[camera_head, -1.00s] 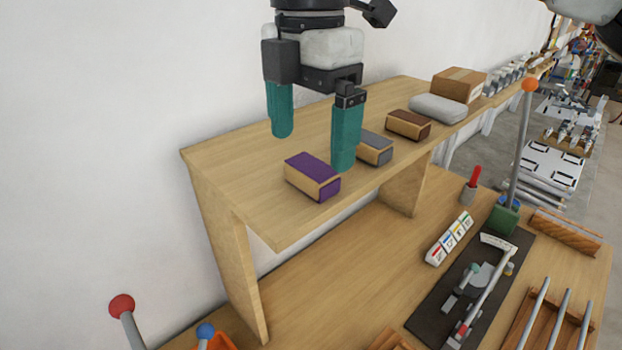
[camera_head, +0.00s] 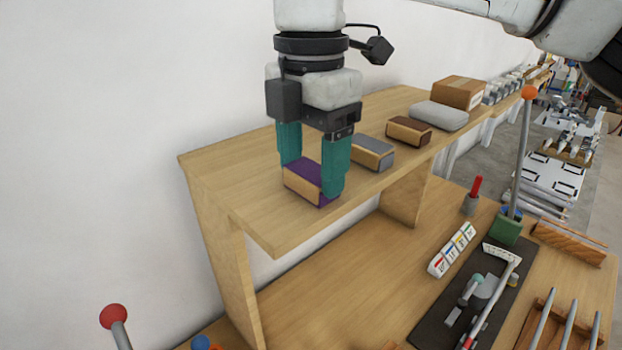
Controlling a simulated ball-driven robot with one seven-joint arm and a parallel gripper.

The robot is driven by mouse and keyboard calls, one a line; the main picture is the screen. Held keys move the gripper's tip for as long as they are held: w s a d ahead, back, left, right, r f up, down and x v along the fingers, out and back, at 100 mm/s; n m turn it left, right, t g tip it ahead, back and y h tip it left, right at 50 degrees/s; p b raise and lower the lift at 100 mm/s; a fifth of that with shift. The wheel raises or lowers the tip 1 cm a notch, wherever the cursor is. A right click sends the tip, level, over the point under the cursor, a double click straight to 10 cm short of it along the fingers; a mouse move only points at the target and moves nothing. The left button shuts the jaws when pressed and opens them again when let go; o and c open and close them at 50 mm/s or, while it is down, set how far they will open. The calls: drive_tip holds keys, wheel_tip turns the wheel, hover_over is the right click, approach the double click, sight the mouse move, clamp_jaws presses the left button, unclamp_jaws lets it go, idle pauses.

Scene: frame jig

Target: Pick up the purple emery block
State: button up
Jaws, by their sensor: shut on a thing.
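The purple emery block (camera_head: 305,181) has a purple top and tan sides. It rests on the raised wooden shelf near its left end, or so close to it that I cannot see a gap. My gripper (camera_head: 312,177) points down with its teal fingers on either side of the block, shut on it. The right finger covers the block's right end, and the left finger hides part of its far left side.
A grey-topped block (camera_head: 372,153), a brown-topped block (camera_head: 408,131), a grey rounded item (camera_head: 438,115) and a cardboard box (camera_head: 459,92) line the shelf (camera_head: 236,162) to the right. The shelf's left end is clear. A tall rod with an orange ball (camera_head: 529,92) stands at right.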

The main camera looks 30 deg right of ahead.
sight(316, 172)
drive_tip(key=shift+c, duration=0.9)
drive_tip(key=shift+r, duration=0.15)
drive_tip(key=shift+r+p, duration=0.3)
drive_tip(key=r, duration=0.1)
drive_tip(key=r+p, duration=0.1)
drive_tip(key=r, duration=0.1)
drive_tip(key=shift+s+d+r+p, duration=0.1)
drive_tip(key=shift+s+d+p, duration=0.05)
drive_tip(key=shift+s+p, duration=0.15)
drive_tip(key=s+d+r, duration=0.3)
drive_tip(key=s+r, duration=0.6)
drive_tip(key=s, duration=0.4)
drive_tip(key=shift+p, duration=0.35)
